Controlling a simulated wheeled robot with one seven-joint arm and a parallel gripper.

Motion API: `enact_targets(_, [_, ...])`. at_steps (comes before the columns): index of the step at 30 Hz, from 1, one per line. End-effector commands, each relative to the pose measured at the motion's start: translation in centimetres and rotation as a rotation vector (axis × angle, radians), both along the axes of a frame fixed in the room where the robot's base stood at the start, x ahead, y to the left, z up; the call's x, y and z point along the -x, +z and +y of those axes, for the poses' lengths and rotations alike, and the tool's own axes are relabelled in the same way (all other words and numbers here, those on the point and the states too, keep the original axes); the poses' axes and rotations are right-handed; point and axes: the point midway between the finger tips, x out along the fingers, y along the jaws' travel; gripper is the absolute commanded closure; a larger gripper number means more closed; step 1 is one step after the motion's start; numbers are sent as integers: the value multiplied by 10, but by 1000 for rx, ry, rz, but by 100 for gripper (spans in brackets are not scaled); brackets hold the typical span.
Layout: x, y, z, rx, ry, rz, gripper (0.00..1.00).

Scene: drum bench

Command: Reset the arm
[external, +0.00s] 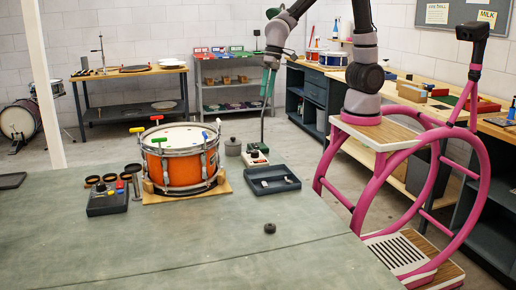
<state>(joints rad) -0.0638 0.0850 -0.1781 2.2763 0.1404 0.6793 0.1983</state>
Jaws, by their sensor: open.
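My arm rises from the pink-framed base at the right, passes out of the top of the picture and comes back down near the centre. My gripper (267,88) hangs at its end, above the far side of the green bench (200,245), pointing down. It is small here; it appears open, with nothing seen between its fingers. It is well above the bench top, behind and to the right of an orange drum (178,170). The drum stands upright on a wooden board, with yellow, red, blue and green pieces around its rim.
A dark tray (272,180) lies right of the drum. A grey box (106,199) with knobs sits left of it, near several round dark pieces. A small dark knob (270,228) lies on the front of the bench. The front left is clear. Shelves (232,82) stand behind.

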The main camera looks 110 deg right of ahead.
Motion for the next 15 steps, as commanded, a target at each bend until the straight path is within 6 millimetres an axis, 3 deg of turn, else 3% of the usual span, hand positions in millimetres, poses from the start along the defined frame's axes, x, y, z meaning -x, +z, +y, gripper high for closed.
enact_targets(1, [10, 23, 5, -5, 24, -41, 27])
enact_targets(6, [49, 82, 20, -4, 111, -152, 27])
enact_targets(12, [105, 134, 35, 26, 209, -282, 27])
enact_targets(15, [133, 151, 40, 51, 252, -340, 27])
